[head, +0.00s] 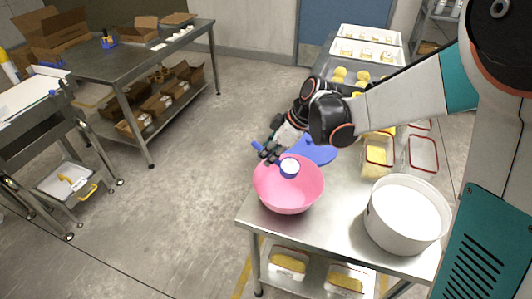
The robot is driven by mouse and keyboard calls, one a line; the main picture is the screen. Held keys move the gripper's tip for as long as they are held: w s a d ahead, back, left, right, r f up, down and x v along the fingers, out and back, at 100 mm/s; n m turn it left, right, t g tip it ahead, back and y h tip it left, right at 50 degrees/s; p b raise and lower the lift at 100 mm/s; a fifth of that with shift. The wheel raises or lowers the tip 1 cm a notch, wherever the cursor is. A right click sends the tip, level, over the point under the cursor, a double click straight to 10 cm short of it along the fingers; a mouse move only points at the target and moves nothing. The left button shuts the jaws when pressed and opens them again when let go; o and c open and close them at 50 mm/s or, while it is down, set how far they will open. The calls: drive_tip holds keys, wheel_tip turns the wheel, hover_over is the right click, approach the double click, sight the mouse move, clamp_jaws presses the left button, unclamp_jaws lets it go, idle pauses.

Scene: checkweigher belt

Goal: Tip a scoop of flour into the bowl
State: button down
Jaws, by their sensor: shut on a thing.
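The pink bowl (305,197) stands near the left front corner of the steel table. My gripper (270,152) is shut on the handle of a blue scoop (289,175), just at the far side of the bowl. The scoop's cup is over the bowl and looks about level, with white flour (289,166) showing in it. A bit of blue handle sticks out left of the fingers. The bottom of the bowl is partly hidden by the cup, and I cannot tell whether flour lies there.
A large white tub (405,218) stands right of the bowl. A blue round lid-like piece (318,154) lies behind the bowl. Containers with red rims (377,158) stand at the back right. Bare tabletop (335,215) shows between bowl and tub.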

sight(276, 162)
drive_tip(key=shift+s+d+r+n+t+y+b, duration=0.2)
drive_tip(key=shift+s+t+y, duration=0.15)
drive_tip(key=shift+t, duration=0.2)
drive_tip(key=shift+s+d+r+n+t+y+b, duration=0.1)
drive_tip(key=shift+s+r+t+y+b, duration=0.1)
drive_tip(key=shift+t+y, duration=0.25)
drive_tip(key=shift+s+d+r+n+t+y+b, duration=0.25)
drive_tip(key=shift+s+n+t+y+b, duration=0.35)
drive_tip(key=shift+t+b, duration=0.9)
drive_tip(key=shift+s+d+r+n+t+y+b, duration=0.1)
drive_tip(key=shift+s+d+n+t+y+b, duration=0.2)
drive_tip(key=shift+s+t+y+b, duration=1.15)
drive_tip(key=shift+d+r+n+t+y+b, duration=0.3)
drive_tip(key=shift+t+b, duration=0.55)
drive_tip(key=shift+b, duration=1.4)
